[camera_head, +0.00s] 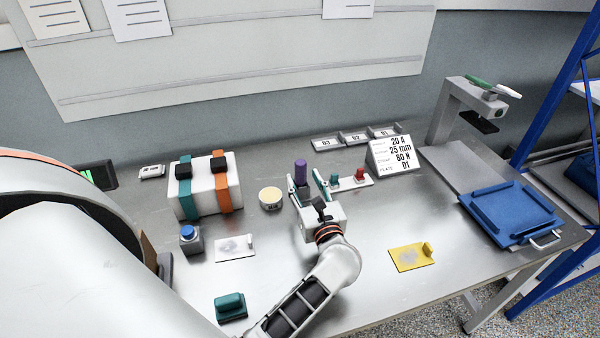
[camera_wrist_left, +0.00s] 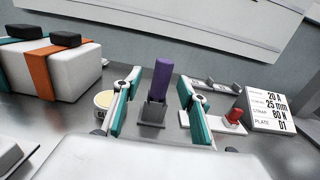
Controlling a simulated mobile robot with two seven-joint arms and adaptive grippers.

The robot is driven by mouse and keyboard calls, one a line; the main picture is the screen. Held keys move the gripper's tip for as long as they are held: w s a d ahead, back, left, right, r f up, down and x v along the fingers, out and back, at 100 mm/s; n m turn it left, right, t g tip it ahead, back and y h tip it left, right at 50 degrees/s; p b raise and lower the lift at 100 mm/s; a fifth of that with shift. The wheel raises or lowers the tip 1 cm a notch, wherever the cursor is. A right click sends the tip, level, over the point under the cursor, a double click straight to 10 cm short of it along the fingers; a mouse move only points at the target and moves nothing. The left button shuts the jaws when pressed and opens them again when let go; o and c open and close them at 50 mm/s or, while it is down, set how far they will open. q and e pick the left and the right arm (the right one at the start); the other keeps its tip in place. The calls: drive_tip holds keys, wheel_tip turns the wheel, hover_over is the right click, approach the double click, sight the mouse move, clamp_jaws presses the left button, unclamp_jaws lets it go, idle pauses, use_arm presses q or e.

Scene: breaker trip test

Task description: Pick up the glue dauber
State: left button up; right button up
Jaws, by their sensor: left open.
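The glue dauber, an upright purple cylinder (camera_head: 301,172), stands in a small dark grey holder (camera_wrist_left: 152,112) near the middle of the bench. It also shows in the left wrist view (camera_wrist_left: 162,79). My left gripper (camera_head: 309,187) is open, with its teal-padded fingers spread either side of the dauber and holder. In the left wrist view the dauber stands between the two fingers (camera_wrist_left: 158,100), with a gap on each side. It looks clear of both fingers. My right gripper is not in view.
A round cream-topped tin (camera_head: 270,195) sits just left of the gripper. A white plate with red and teal pieces (camera_head: 350,182) and a sign (camera_head: 392,156) stand close right. A strapped white box (camera_head: 207,188) is further left. Bare bench lies right of my forearm, around a yellow plate (camera_head: 410,257).

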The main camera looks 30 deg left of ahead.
sight(302, 170)
use_arm(q)
drive_tip(key=x, duration=0.1)
drive_tip(key=p+x, duration=0.1)
drive_tip(key=x, duration=0.1)
drive_tip(key=r+x, duration=0.1)
drive_tip(key=x, duration=0.1)
drive_tip(key=shift+w, duration=0.35)
clamp_jaws()
